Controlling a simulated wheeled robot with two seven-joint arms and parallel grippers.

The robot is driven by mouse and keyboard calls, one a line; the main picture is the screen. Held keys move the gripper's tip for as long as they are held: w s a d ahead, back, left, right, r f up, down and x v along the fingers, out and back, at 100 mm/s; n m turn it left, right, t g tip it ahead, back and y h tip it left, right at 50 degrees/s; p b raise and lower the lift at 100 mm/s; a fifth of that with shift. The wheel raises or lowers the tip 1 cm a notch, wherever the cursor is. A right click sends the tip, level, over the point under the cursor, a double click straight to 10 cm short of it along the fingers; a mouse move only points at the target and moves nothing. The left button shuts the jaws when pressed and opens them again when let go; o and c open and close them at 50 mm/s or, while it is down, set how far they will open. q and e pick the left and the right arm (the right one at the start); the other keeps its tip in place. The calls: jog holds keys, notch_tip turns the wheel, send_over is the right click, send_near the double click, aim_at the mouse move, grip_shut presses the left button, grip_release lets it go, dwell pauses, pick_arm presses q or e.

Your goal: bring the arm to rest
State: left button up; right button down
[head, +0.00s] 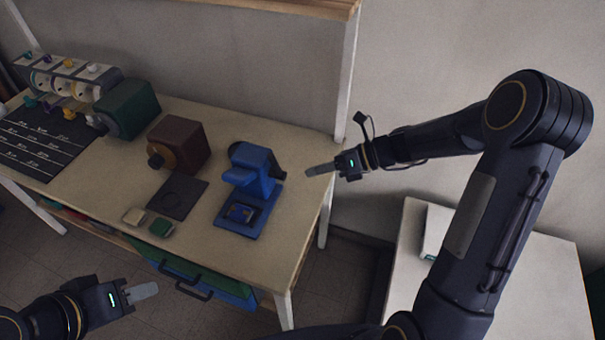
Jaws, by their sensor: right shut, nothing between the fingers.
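My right gripper (320,170) is shut and empty, its arm coming in from the right. Its fingertips are in the air near the right end of the wooden table (285,160), to the right of a blue press-like device (252,180) and apart from it. My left gripper (143,292) is at the lower left, in front of the table and over the floor. Its fingers show nearly edge-on as one pale shape, so I cannot tell whether they are open or shut. I see nothing held in it.
A green box (130,108), a dark red box (182,145), a dark square mat (178,196) and two small pads stand on the table. A rack of spools (70,78) and a lined black board (40,140) are at left. A white side table (540,270) is at right.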

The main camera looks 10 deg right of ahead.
jog(key=shift+d, duration=0.2)
dwell(0.4)
